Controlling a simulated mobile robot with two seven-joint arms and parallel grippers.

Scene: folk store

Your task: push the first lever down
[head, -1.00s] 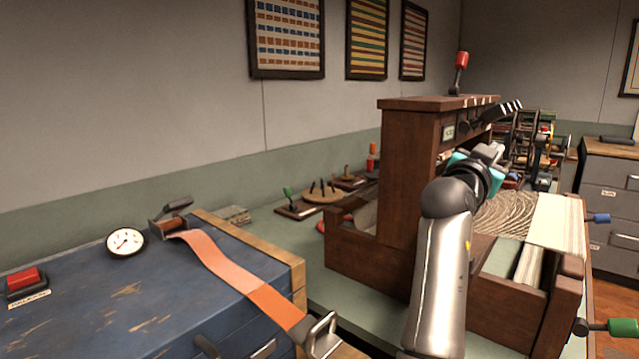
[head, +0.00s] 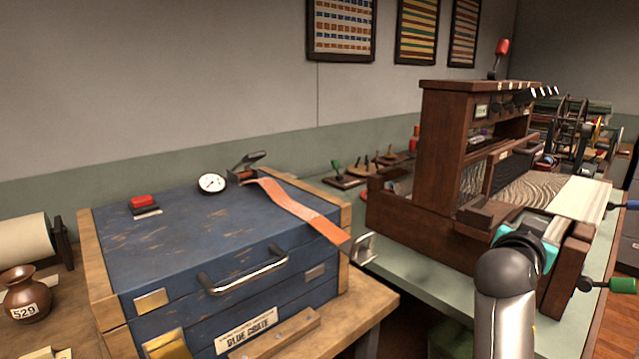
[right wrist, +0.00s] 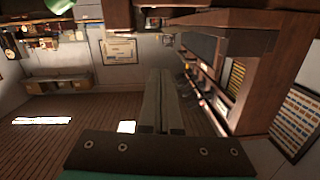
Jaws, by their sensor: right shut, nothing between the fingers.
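In the head view a dark wooden loom-like cabinet (head: 447,130) stands on the green bench. A row of levers with pale tips (head: 540,92) sticks out along its top front edge. A red-handled lever (head: 502,47) stands upright on its top. I cannot tell which lever is the first. My right arm rises in front of the cabinet's lower right part; its fingers are hidden there behind my wrist. In the right wrist view my right gripper (right wrist: 159,72) is shut and empty, with the cabinet's wood to its right. No lever contact is visible. My left gripper is out of view.
A blue chest (head: 200,235) with an orange strap (head: 290,205), gauge (head: 212,183) and red button (head: 142,201) stands at left. A small green-knobbed lever (head: 336,165) stands behind the chest.

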